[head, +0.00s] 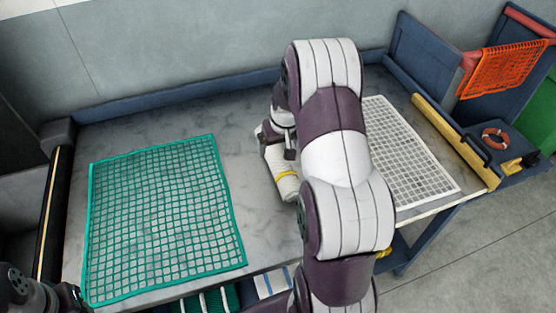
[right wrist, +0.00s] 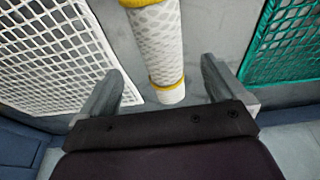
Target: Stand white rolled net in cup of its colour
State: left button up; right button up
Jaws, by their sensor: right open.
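The white rolled net (head: 286,182), with yellow bands, lies on the grey table near the middle in the head view. In the right wrist view the roll (right wrist: 160,48) runs between the fingers. My right gripper (right wrist: 160,72) is open, with one finger on each side of the roll; I cannot tell how far above the table the fingertips are. In the head view my right arm hides part of the roll and most of this gripper (head: 277,140). Part of my left arm shows at the lower left, its gripper out of view. I cannot make out a white cup.
A flat green net (head: 165,215) lies on the left of the table and a flat white net (head: 405,150) on the right. A yellow rail (head: 450,137) edges the table's right side. Beyond it are an orange net (head: 505,68) and a ring (head: 495,138).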

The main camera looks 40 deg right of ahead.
aim_at(279, 154)
jog(key=x, duration=0.3)
jog(key=s+x, duration=0.1)
jog(key=x, duration=0.1)
jog(key=shift+a+f+p, duration=0.15)
jog(key=shift+a+p, duration=0.05)
jog(key=shift+p, duration=0.1)
jog(key=shift+w+d+f, duration=0.15)
jog(key=shift+w+f, duration=0.1)
jog(key=shift+f, duration=0.15)
jog(key=shift+s+r, duration=0.1)
jog(key=c, duration=1.7)
jog(key=shift+r, duration=0.55)
jog(key=v, duration=0.3)
jog(key=shift+s+d+r+b, duration=0.1)
jog(key=shift+d+r+b, duration=0.2)
jog(key=shift+r+b, duration=0.1)
jog(key=s+d+r+b, duration=0.1)
jog(key=s+d+r, duration=0.2)
jog(key=s+r, duration=0.3)
jog(key=s, duration=0.4)
jog(key=shift+d, duration=0.15)
